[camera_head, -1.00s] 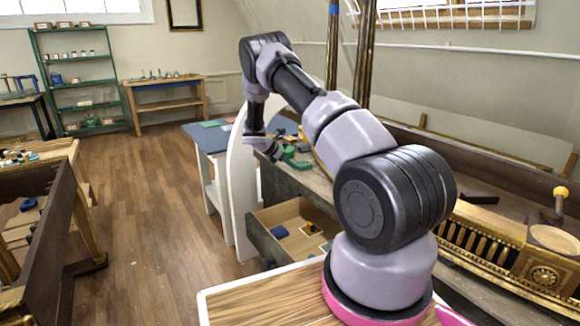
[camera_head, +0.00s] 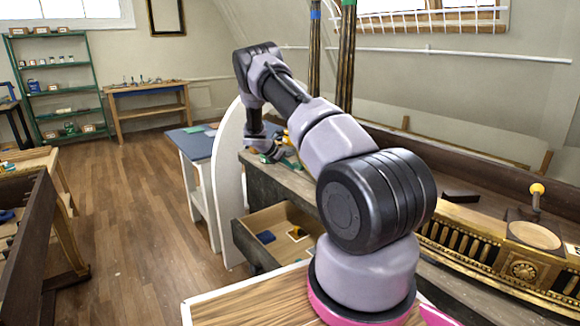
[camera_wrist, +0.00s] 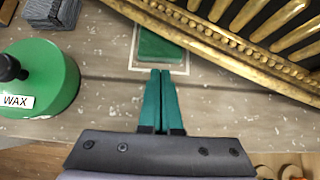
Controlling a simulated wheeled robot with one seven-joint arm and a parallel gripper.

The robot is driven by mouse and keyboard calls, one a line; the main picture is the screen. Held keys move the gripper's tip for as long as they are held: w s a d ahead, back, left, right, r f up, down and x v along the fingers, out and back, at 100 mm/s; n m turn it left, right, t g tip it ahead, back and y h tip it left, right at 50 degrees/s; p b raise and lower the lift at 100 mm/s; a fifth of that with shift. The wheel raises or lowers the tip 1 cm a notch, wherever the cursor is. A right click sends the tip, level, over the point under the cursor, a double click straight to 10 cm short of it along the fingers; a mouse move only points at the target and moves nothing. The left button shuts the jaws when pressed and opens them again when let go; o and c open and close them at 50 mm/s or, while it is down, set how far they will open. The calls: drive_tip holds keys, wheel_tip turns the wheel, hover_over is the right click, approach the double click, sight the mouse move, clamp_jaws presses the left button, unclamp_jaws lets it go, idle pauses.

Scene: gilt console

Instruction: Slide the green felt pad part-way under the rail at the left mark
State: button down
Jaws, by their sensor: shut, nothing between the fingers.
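The green felt pad (camera_wrist: 160,45) lies flat on the wooden bench top in the wrist view, inside a pale outlined mark (camera_wrist: 182,70). Its far edge meets the gilt rail (camera_wrist: 225,45), which crosses at a slant; I cannot tell how much of the pad is under it. My gripper (camera_wrist: 162,72) is shut and empty, its two green fingers together with their tips at the pad's near edge. In the head view my gripper (camera_head: 272,155) is at the bench's far left end, small and partly hidden, and the pad cannot be made out.
A green round tin labelled WAX (camera_wrist: 45,80) with a black knob stands left of the fingers, beside a dark grey block (camera_wrist: 50,12). Below the bench an open drawer (camera_head: 278,222) holds a blue item (camera_head: 266,237). Bare bench lies right of the fingers.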

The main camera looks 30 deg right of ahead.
drive_tip(key=a, duration=0.3)
drive_tip(key=shift+s+a+r, duration=0.25)
drive_tip(key=shift+a+r, duration=0.05)
drive_tip(key=shift+r, duration=0.05)
drive_tip(key=s+a+r+m+y, duration=0.2)
drive_tip(key=s+a+r+m, duration=0.3)
drive_tip(key=r, duration=0.6)
drive_tip(key=s+a+r+m+t+y, duration=0.1)
drive_tip(key=s+a+r+m+y, duration=0.15)
drive_tip(key=s+r, duration=0.6)
drive_tip(key=s+a+r+m+y, duration=0.1)
drive_tip(key=s+a+r+m, duration=0.35)
drive_tip(key=r, duration=0.75)
drive_tip(key=s+a+r+m+t+y, duration=0.1)
drive_tip(key=s+a+r+m, duration=0.2)
drive_tip(key=s, duration=0.6)
drive_tip(key=s+a+r+m+t+y, duration=0.1)
drive_tip(key=s+a+r+m+y, duration=0.1)
drive_tip(key=s+m, duration=0.3)
drive_tip(key=s+a+r+m+t+y, duration=0.2)
drive_tip(key=s+a+r+m, duration=0.2)
drive_tip(key=s, duration=0.9)
drive_tip(key=shift+s+a+r, duration=0.15)
drive_tip(key=shift+s+r, duration=0.1)
drive_tip(key=shift+s, duration=0.15)
